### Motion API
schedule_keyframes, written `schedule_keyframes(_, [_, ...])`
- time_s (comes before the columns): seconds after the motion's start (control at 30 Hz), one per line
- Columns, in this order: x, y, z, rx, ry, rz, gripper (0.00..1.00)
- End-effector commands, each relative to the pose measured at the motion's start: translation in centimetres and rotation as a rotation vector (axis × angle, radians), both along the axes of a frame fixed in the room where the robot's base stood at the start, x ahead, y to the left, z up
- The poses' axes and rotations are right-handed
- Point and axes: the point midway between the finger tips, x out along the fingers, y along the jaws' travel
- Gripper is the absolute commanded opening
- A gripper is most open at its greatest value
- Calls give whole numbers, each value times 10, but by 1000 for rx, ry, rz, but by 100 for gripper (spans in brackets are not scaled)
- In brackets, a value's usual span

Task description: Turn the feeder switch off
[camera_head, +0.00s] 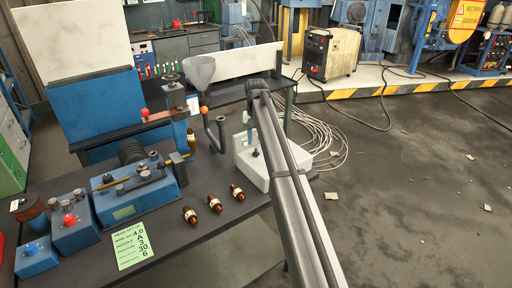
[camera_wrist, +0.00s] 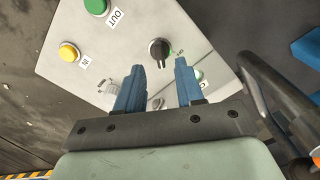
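A pale grey control box (camera_head: 243,172) stands at the right end of the dark bench. Its face (camera_wrist: 82,18) fills the upper middle of the wrist view. A black rotary switch (camera_wrist: 159,47) sits on that face, with small green marking beside it; I cannot read its setting or confirm its name. My gripper (camera_wrist: 160,64) has two blue fingers spread apart with nothing between them. The fingertips lie just below the switch in the wrist view, one to each side; contact is not visible. In the head view my gripper (camera_head: 248,117) is above the box.
The box also carries a green button (camera_wrist: 96,6) marked OUT and a yellow button (camera_wrist: 68,51) marked IN. A dark curved pipe (camera_wrist: 275,92) is close on the right.

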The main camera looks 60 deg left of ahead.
Motion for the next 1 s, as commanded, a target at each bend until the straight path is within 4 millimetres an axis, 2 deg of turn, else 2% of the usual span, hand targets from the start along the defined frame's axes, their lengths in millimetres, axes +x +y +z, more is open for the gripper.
schedule_keyframes(0.1, [0,-1,-18,-1,1,0,37])
schedule_keyframes(0.3, [0,0,-35,0,0,0,37])
schedule_keyframes(0.7, [0,0,-41,1,-1,0,37])
schedule_keyframes(0.77, [0,0,-41,1,-1,0,33])
schedule_keyframes(1.0, [0,0,-41,1,-1,0,10])
